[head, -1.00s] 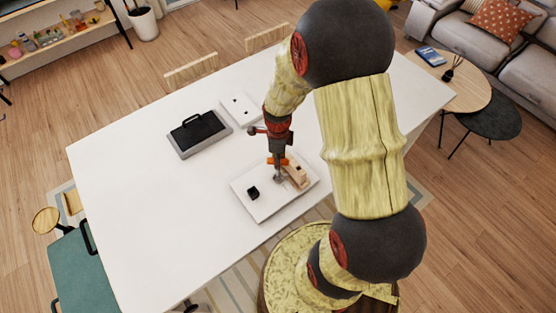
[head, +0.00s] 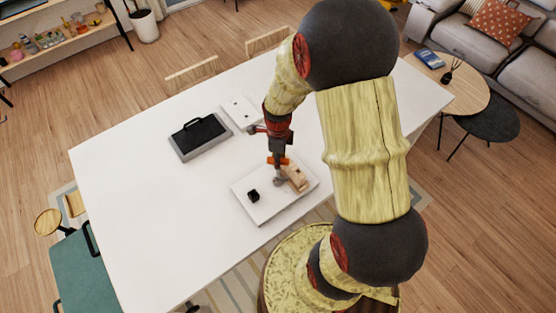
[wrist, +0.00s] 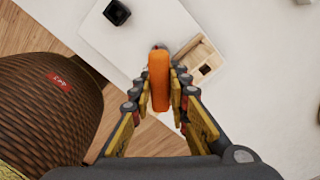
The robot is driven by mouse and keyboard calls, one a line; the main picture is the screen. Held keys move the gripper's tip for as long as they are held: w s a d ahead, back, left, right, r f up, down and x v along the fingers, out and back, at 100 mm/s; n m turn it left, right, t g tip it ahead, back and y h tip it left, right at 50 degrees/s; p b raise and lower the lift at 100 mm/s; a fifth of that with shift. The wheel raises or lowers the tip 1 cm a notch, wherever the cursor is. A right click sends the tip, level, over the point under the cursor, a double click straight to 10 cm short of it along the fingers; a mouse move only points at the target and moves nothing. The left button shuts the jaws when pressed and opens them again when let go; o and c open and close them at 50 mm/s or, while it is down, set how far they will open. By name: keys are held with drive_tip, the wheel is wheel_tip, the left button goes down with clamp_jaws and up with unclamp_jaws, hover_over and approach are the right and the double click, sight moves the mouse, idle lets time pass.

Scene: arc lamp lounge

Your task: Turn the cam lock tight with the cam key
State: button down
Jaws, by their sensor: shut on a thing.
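My gripper (wrist: 160,95) is shut on the orange handle of the cam key (wrist: 159,78); the orange handle also shows in the head view (head: 278,160). It is over the white panel (head: 260,212), pointing down beside a pale wooden block (head: 297,179), which shows in the wrist view (wrist: 203,58) with a recess in its face. A small grey round part (head: 278,182) shows below the key; I cannot tell whether it is the cam lock or the key's end. The handle hides the key's tip in the wrist view.
A small black block (head: 253,196) sits on the same panel. A dark grey tray with a handle (head: 200,137) and a white plate with dark holes (head: 240,111) lie behind on the white table (head: 130,205). The table's left side is clear.

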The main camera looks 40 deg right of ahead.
drive_tip(key=shift+r+p, duration=0.75)
drive_tip(key=shift+r, duration=0.45)
idle(0.3)
